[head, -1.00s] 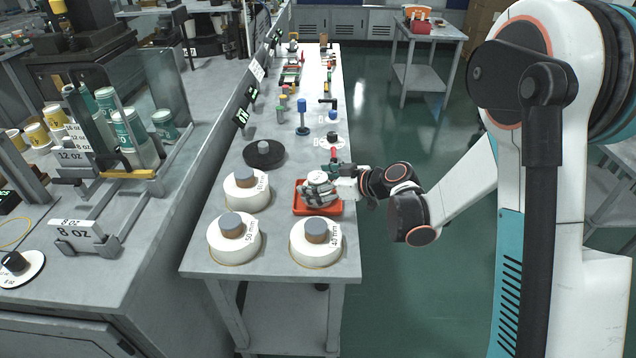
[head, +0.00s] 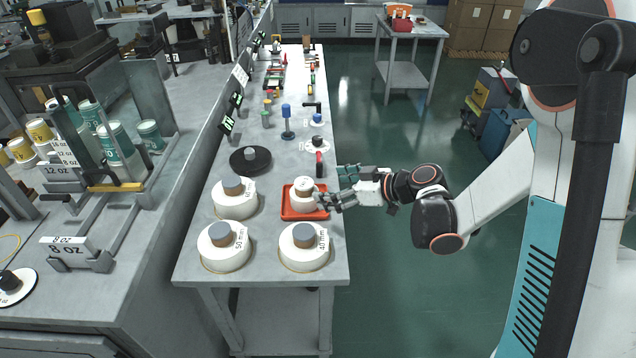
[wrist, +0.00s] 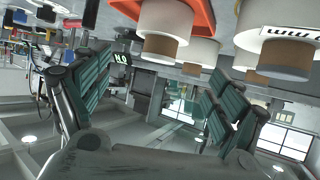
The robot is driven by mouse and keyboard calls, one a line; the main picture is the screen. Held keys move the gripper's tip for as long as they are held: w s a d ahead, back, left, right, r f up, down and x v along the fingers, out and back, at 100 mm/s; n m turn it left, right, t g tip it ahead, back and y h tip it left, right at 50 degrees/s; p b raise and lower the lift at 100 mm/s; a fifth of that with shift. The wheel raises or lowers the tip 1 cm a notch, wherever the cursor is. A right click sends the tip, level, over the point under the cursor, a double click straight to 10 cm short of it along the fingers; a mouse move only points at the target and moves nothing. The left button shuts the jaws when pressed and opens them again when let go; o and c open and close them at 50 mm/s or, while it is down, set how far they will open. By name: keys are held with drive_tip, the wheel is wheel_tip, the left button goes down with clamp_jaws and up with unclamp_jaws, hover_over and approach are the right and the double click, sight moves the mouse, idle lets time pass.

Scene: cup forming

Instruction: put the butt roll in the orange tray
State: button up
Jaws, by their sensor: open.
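The butt roll (head: 302,202), a small white roll with a brown core, sits upright in the orange tray (head: 291,214) on the bench. My gripper (head: 341,188) is open and empty just right of the roll, near the tray's right side. In the wrist view, which is upside down, the roll (wrist: 168,18) and part of the orange tray (wrist: 203,14) show at the top. The open fingers of my gripper (wrist: 155,92) are apart there with nothing between them.
Large white rolls stand close by: one left (head: 235,206), two in front (head: 223,258) (head: 303,258). A black disc (head: 240,160) lies behind left. Small tools and a blue-topped stand (head: 287,122) are farther back. The aisle floor to the right (head: 400,280) is clear.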

drive_tip(key=s+d+r+m+h, duration=0.3)
drive_tip(key=s+d+r, duration=0.1)
drive_tip(key=s, duration=0.4)
drive_tip(key=s+d+r+m+h, duration=0.3)
drive_tip(key=s+d+m+h, duration=0.1)
drive_tip(key=s, duration=0.5)
drive_tip(key=s+d+r+m+h, duration=0.3)
drive_tip(key=s+d+r+m, duration=0.1)
drive_tip(key=s, duration=0.4)
drive_tip(key=shift+s+r, duration=0.35)
drive_tip(key=shift+s, duration=0.05)
